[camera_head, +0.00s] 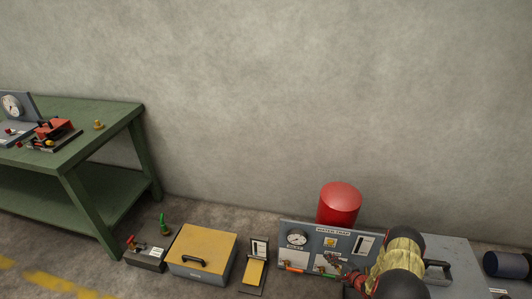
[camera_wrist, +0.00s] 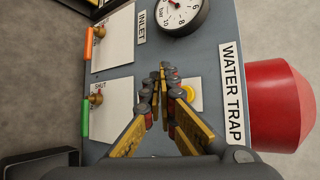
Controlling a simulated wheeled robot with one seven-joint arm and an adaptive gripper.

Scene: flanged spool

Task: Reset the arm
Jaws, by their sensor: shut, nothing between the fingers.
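My gripper (camera_wrist: 162,82) points at the grey water trap panel in the wrist view, with its fingertips together and nothing between them. In the head view my gripper (camera_head: 345,270) is small, in front of the water trap panel (camera_head: 318,231) at the lower right. The panel (camera_wrist: 208,55) carries a round gauge (camera_wrist: 183,12), an orange handle (camera_wrist: 87,44), a green handle (camera_wrist: 85,118) and a yellow round part (camera_wrist: 188,93) just beside the fingertips. Whether the fingers touch the panel cannot be told. My arm hides the panel's right part in the head view.
A red cylinder (camera_head: 339,202) stands behind the panel. A yellow-topped box (camera_head: 203,246) and a small stand (camera_head: 254,270) are left of it. A green workbench (camera_head: 108,118) with devices stands at the left. A dark cylinder (camera_head: 506,264) lies far right. The wall above is bare.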

